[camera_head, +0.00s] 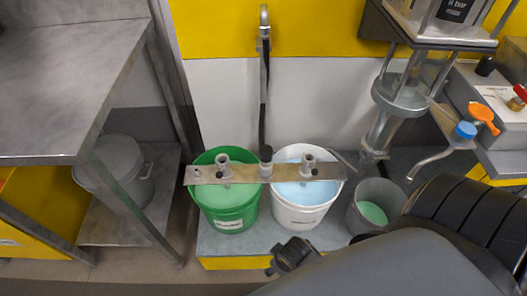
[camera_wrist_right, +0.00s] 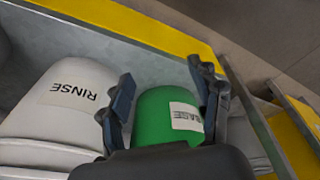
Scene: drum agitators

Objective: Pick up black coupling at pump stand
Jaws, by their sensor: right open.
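A small black cylindrical piece (camera_head: 485,66), which may be the black coupling, stands on the grey bench at the far right in the head view. A dark cylindrical fitting (camera_head: 266,153) also sits mid-bar between the two buckets, below a black hose; I cannot tell for certain which is the coupling. My right gripper (camera_head: 291,255) is low in front of the white bucket, far from the bench piece. In the right wrist view its fingers (camera_wrist_right: 161,72) are spread, with the green bucket (camera_wrist_right: 155,115) showing between them and nothing held. My left gripper is out of view.
A green bucket (camera_head: 228,212) and white bucket (camera_head: 299,215) stand under a metal bar (camera_head: 237,174). A grey bucket (camera_head: 374,207) is to their right. The metal pump (camera_head: 402,92) stands near an orange part (camera_head: 482,117) and blue cap (camera_head: 466,130). A steel table (camera_head: 60,80) is at left.

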